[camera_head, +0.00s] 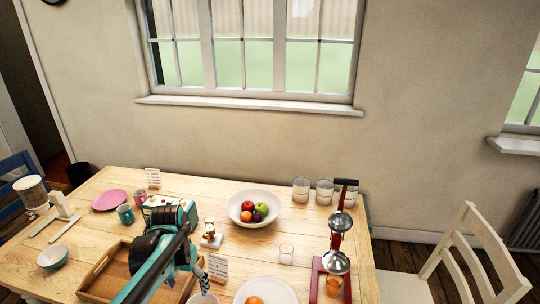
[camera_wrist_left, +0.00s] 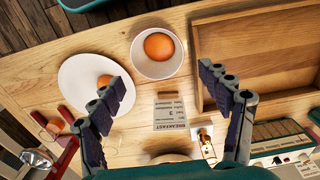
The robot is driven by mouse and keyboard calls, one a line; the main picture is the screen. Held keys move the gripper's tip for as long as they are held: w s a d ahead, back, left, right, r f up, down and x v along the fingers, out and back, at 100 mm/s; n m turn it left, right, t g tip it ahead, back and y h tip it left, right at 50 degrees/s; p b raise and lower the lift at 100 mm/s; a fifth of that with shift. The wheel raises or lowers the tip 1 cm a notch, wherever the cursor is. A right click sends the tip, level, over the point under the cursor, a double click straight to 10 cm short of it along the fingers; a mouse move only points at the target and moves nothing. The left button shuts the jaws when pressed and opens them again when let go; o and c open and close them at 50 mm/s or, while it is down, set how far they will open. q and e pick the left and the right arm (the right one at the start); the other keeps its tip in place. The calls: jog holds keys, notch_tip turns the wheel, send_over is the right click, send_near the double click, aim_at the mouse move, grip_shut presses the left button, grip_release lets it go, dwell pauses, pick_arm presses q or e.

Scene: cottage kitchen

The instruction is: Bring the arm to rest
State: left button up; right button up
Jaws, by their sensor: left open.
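My left gripper (camera_wrist_left: 170,122) is open in the left wrist view, with its two dark-padded fingers wide apart and nothing held between them. Below it, a small white breakfast card (camera_wrist_left: 171,112) shows in the gap between the fingers. In the head view my left arm comes in from the bottom, over the table (camera_head: 120,237). The arm hides part of the wooden tray (camera_head: 97,272). The fingertips are hard to make out there. My right gripper is not in view.
A white bowl (camera_wrist_left: 158,72) holding a round orange thing and a white plate (camera_wrist_left: 75,108) stand near the gripper. A red juicer (camera_head: 318,280), a glass (camera_head: 286,254) and a fruit bowl (camera_head: 252,220) stand further right. A white chair (camera_head: 450,255) stands beside the table.

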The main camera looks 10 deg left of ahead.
pick_arm(q)
jog(key=s+d+r+t, duration=0.3)
jog(key=s+d+t, duration=0.4)
jog(key=s+d, duration=0.3)
jog(key=shift+s+d+r+n, duration=0.15)
jog(key=shift+d+n, duration=0.05)
jog(key=shift+n, duration=0.2)
